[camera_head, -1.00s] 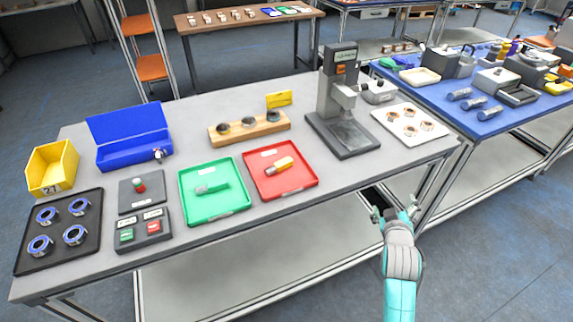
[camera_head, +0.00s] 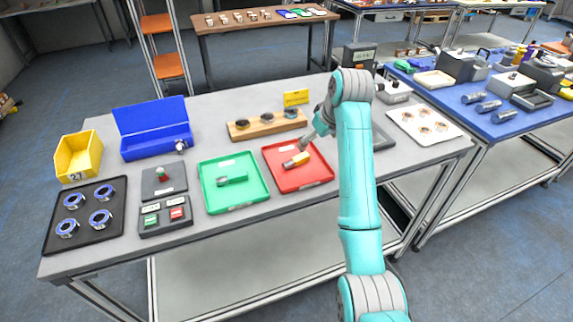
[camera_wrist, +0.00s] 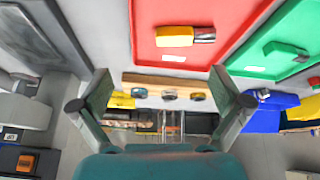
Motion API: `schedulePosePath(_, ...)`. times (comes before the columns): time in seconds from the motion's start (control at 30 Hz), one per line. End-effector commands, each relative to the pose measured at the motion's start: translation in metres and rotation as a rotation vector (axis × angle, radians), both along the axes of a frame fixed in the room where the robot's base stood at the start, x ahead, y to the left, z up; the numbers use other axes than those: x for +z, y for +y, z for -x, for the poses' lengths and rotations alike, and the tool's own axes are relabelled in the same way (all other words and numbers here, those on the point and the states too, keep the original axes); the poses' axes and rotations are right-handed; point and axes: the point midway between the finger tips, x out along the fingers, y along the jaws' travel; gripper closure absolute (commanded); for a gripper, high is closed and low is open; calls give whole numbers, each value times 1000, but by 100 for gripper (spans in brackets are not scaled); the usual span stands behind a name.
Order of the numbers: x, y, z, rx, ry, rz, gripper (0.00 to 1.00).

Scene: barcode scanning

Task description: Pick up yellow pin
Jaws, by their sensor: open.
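The yellow pin (camera_head: 297,159) lies in the red tray (camera_head: 318,176) on the grey table. In the wrist view the yellow pin (camera_wrist: 175,37) has a yellow block-like end and a darker metallic end, and it lies near the top of the picture on the red tray (camera_wrist: 225,52). My gripper (camera_wrist: 161,76) is open and empty, its two fingers spread wide. In the head view my gripper (camera_head: 308,141) hangs near the back edge of the red tray, close to the pin. My arm partly hides its fingers there; I see no contact with the pin.
A green tray (camera_head: 246,195) with a green part (camera_head: 233,179) stands left of the red tray. A wooden block (camera_head: 252,131) with round sockets sits behind. A press-like machine (camera_head: 356,57) is partly hidden behind my arm. A white tray (camera_head: 447,130) is at the right.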

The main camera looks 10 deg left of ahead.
Motion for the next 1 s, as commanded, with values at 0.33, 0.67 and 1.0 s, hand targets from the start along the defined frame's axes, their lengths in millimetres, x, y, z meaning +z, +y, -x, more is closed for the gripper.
schedulePosePath(0.33,-10,23,8,42,83,6,0)
schedulePosePath(0.67,-39,31,-1,41,78,5,0)
schedulePosePath(1.0,-77,44,-10,40,80,5,0)
